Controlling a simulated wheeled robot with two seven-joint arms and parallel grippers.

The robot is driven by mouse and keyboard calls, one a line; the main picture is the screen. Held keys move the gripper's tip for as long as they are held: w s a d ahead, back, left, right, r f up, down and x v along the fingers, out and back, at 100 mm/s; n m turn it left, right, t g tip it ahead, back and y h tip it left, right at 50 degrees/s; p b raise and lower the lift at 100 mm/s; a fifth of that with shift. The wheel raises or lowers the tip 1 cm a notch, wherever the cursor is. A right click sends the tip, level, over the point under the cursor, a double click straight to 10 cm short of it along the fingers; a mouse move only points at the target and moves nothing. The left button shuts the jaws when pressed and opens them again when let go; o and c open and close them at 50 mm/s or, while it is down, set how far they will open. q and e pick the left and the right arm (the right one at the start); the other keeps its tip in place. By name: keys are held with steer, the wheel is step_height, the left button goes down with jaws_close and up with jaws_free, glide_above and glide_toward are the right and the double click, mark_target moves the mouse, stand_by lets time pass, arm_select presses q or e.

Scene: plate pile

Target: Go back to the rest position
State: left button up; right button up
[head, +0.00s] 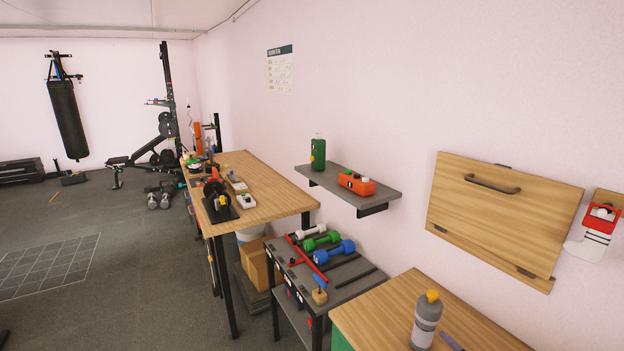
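Neither of my grippers shows in the head view, and no part of my arms can be made out. A tall wooden table (265,188) stands against the wall left of centre. On its near end a dark stand (221,212) holds small dark round pieces, too small to tell apart. A white item (246,201) lies beside it, and several more small items sit further back on the table.
A grey wall shelf (372,194) holds a green bottle (318,153) and an orange box (357,184). Below are a dumbbell rack (345,288) and a wooden counter (390,312) with a grey bottle (426,321). The floor (130,270) at left is mostly clear.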

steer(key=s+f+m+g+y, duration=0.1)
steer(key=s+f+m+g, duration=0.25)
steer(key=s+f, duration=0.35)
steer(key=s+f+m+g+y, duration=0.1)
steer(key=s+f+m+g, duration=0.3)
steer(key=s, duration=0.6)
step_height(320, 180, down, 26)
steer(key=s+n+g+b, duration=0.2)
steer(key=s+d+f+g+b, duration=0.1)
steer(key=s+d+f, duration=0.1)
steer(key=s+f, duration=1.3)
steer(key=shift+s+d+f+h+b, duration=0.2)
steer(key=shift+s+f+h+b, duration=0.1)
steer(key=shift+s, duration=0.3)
